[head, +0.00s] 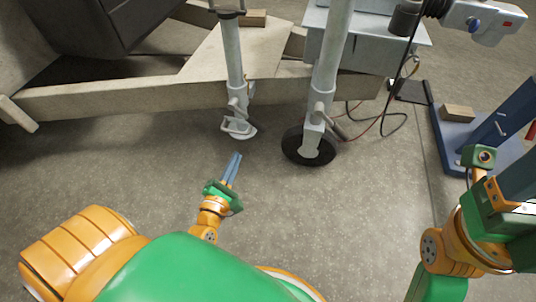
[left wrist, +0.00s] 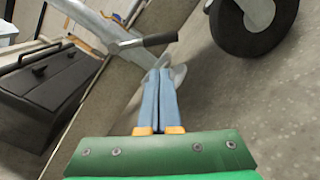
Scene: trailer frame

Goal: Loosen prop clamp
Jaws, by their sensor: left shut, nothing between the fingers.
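The prop (head: 232,55) is a grey metal tube that stands upright by the trailer frame, with a flat foot (head: 240,129) at its lower end. The clamp (head: 237,106) is a small fitting with a lever low on the tube. In the left wrist view the clamp lever (left wrist: 160,39) has a dark grip and sticks out to the right of the tube. My left gripper (head: 237,156) is shut and empty, in front of and below the clamp. Its fingertips (left wrist: 159,71) overlap the foot in the wrist view; I cannot tell whether they touch.
The jockey wheel (head: 293,147) on its grey post stands right of the prop. The beige frame beam (head: 130,98) runs behind. A blue stand (head: 455,135) bears a wooden block (head: 457,113) at right. Cables hang behind the wheel. The floor in front is clear.

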